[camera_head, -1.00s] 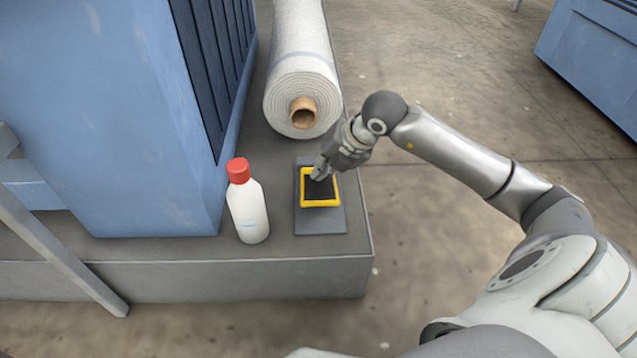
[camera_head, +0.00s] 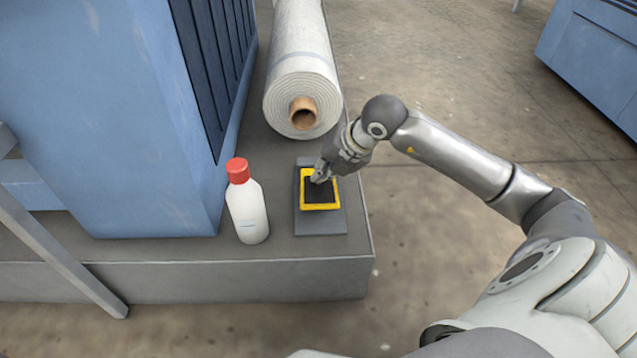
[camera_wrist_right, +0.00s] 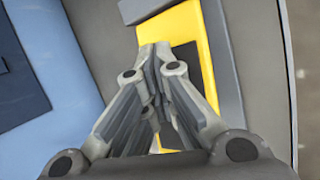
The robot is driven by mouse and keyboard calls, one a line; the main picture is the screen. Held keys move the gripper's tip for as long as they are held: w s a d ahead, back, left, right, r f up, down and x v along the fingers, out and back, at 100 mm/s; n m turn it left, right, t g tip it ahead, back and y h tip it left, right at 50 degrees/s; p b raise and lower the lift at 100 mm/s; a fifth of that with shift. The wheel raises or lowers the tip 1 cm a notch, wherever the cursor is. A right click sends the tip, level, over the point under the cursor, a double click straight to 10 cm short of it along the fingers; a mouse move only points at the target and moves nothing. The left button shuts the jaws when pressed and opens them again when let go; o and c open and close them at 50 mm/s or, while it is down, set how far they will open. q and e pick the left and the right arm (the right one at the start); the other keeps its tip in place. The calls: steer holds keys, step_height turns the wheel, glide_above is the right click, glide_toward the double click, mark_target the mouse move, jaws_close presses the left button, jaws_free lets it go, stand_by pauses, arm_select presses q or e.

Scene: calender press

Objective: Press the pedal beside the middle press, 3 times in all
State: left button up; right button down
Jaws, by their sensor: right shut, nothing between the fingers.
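The pedal (camera_head: 322,192) has a black pad in a yellow frame on a grey base, on the plinth beside the blue press (camera_head: 110,110). My right gripper (camera_head: 319,178) is shut and empty. Its fingertips are at the upper part of the pedal's pad in the head view; I cannot tell for certain whether they touch it. In the right wrist view the shut fingers (camera_wrist_right: 154,50) lie over the pedal's yellow frame (camera_wrist_right: 190,35) and hide part of the pad. My left gripper is not in view.
A white bottle with a red cap (camera_head: 248,205) stands left of the pedal. A white fabric roll (camera_head: 301,75) lies behind it. The grey plinth (camera_head: 200,280) ends just right of the pedal. Another blue machine (camera_head: 595,55) is at the far right, with open floor between.

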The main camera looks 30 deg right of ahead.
steer(key=shift+s+a+f+b, duration=0.15)
steer(key=shift+f+b, duration=0.15)
steer(key=shift+f, duration=0.2)
steer(key=shift+s+a+f+b, duration=0.15)
steer(key=shift+f+b, duration=0.1)
steer(key=shift+f, duration=0.2)
stand_by(0.5)
steer(key=shift+d+r, duration=0.1)
steer(key=shift+w+d+r+p, duration=0.15)
steer(key=shift+w+r+p, duration=0.1)
steer(key=shift+r+p, duration=0.55)
steer(key=shift+w+d+r+p, duration=0.15)
steer(key=shift+w+r+p, duration=0.1)
steer(key=shift+r+p, duration=0.5)
steer(key=shift+r, duration=0.15)
steer(key=r+p, duration=0.2)
steer(key=r, duration=0.1)
steer(key=w+r+p, duration=0.1)
steer(key=p, duration=0.1)
steer(key=shift+w+d+r, duration=0.1)
steer(key=shift+d+r, duration=0.15)
steer(key=shift+d, duration=0.15)
stand_by(1.1)
